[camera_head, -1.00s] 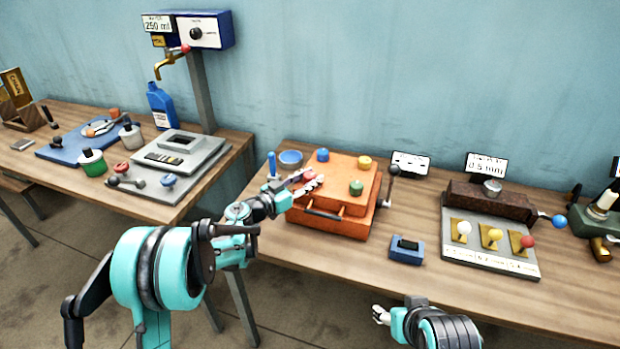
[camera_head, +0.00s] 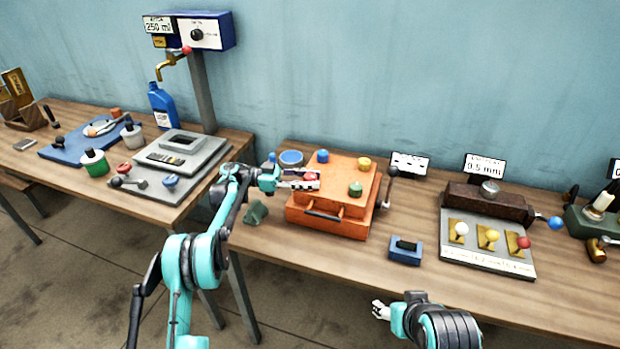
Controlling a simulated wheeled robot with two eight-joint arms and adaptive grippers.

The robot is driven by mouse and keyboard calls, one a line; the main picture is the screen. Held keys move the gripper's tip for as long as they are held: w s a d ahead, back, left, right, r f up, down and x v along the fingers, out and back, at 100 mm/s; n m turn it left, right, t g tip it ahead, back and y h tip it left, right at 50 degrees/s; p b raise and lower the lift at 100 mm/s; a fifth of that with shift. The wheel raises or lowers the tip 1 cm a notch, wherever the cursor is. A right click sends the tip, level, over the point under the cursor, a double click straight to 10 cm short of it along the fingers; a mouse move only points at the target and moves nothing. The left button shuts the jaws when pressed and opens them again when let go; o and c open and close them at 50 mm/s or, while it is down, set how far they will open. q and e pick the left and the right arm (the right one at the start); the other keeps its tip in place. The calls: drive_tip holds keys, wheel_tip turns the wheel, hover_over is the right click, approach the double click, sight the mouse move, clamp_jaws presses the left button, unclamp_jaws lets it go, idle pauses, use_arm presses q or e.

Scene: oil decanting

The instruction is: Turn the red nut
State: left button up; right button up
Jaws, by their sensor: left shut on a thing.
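The red nut (camera_head: 310,178) is on the near left corner of the orange box's top, partly hidden by fingers. My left gripper (camera_head: 306,183) comes in from the left, level with the box top, and is shut on the red nut. The orange box (camera_head: 330,222) stands on the right table, with a blue nut (camera_head: 322,156), a yellow nut (camera_head: 364,164) and a green nut (camera_head: 355,188) on its other corners. My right gripper (camera_head: 379,310) is low in the view, away from the box; its finger gap is too small to judge.
A blue bowl (camera_head: 291,158) stands behind my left gripper. A dark green piece (camera_head: 256,212) lies left of the box. A crank handle (camera_head: 391,180) rises on the box's right side. A small blue device (camera_head: 405,250) sits to the right. The table front is clear.

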use_arm(q)
drive_tip(key=shift+m+g, duration=0.5)
drive_tip(key=shift+g, duration=0.3)
drive_tip(key=o, duration=1.2)
drive_tip(key=a, duration=0.5)
drive_tip(key=w+a, duration=0.1)
drive_tip(key=a, duration=0.1)
drive_tip(key=shift+a, duration=0.2)
